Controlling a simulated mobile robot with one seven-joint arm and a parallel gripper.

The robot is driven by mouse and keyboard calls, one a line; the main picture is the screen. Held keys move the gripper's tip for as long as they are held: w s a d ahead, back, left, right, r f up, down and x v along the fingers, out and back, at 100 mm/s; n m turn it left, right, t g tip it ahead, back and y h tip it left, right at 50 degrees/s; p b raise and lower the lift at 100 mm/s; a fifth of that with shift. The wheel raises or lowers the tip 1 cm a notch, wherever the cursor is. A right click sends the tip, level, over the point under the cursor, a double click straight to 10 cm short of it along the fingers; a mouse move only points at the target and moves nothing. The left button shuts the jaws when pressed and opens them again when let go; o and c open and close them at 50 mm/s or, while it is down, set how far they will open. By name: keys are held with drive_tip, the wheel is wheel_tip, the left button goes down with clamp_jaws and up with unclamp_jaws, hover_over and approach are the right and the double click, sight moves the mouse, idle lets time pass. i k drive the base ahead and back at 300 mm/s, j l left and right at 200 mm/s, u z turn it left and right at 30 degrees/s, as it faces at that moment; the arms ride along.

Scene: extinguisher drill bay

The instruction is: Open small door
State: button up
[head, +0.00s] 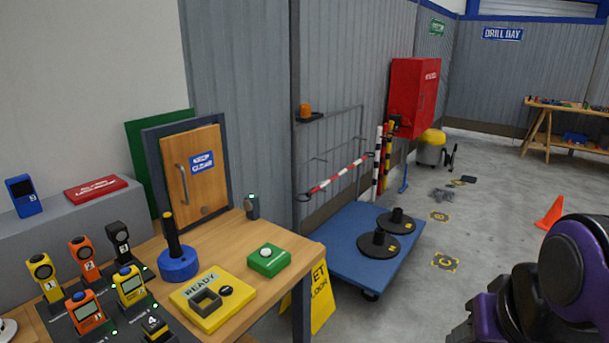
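A small wooden door (192,172) stands upright in a dark blue-grey frame (153,158) at the back of the wooden table. It looks closed in its frame. A grey vertical bar handle (183,183) is on its left side, and a blue and white "KEEP CLEAR" sign (202,161) is near its middle. Part of my purple and black arm shows at the lower right, well apart from the door. The fingers of my gripper are not seen.
On the table (290,255) before the door are a blue-based joystick (178,263), a yellow "READY" box (213,299) and a green button box (268,261). Several handheld devices stand at left. A blue cart (345,250) and wet-floor sign (321,299) flank the table's right.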

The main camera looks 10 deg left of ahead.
sight(193, 160)
drive_tip(key=i+u, duration=0.2)
drive_tip(key=u, duration=0.15)
drive_tip(key=i+l+u, duration=0.1)
drive_tip(key=i+u, duration=0.25)
drive_tip(key=i+l+u, duration=0.1)
drive_tip(key=u, duration=0.2)
